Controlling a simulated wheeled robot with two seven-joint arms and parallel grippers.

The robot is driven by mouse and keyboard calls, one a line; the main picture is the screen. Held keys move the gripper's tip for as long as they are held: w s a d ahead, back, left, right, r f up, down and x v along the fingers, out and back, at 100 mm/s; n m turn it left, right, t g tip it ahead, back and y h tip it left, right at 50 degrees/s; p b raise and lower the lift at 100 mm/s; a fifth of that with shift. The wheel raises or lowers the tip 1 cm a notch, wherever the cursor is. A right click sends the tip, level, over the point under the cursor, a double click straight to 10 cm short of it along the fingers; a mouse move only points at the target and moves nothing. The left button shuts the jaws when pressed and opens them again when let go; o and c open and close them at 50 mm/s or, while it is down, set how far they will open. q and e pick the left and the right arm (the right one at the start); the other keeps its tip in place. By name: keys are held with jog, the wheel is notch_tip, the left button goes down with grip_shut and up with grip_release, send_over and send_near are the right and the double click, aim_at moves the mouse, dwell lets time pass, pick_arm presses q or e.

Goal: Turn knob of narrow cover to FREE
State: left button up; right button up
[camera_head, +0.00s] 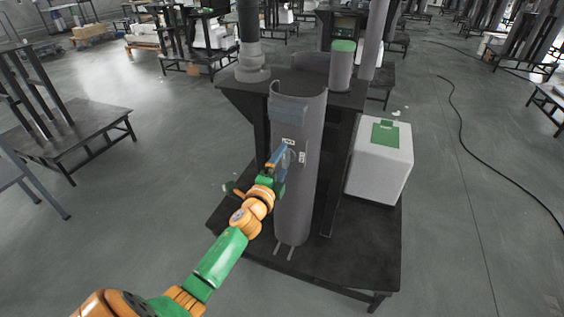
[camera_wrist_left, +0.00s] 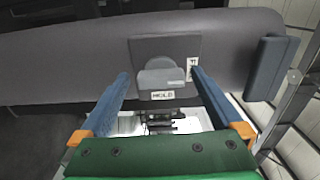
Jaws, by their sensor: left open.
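The narrow cover (camera_head: 297,203) is a tall, curved grey shell standing upright on a dark stand. Its knob (camera_wrist_left: 158,78) is a dark grey rounded piece on a square plate, shown in the left wrist view. A white label (camera_wrist_left: 163,95) reading HOLD sits at the plate's lower edge. A second white label (camera_wrist_left: 193,68) is partly hidden by a finger. In the head view, my left gripper (camera_head: 282,160) is at the cover's front and hides the knob. In the left wrist view, its blue fingers (camera_wrist_left: 160,83) are open on either side of the knob; I cannot tell contact.
A white box (camera_head: 379,165) with a green patch stands right of the cover on the dark stand (camera_head: 336,257). A green-capped cylinder (camera_head: 342,67) is behind. A blue-grey handle (camera_head: 289,108) juts from the cover's upper front.

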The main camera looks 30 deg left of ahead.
pick_arm(q)
jog(key=v, duration=0.6)
jog(key=shift+s+p, duration=0.3)
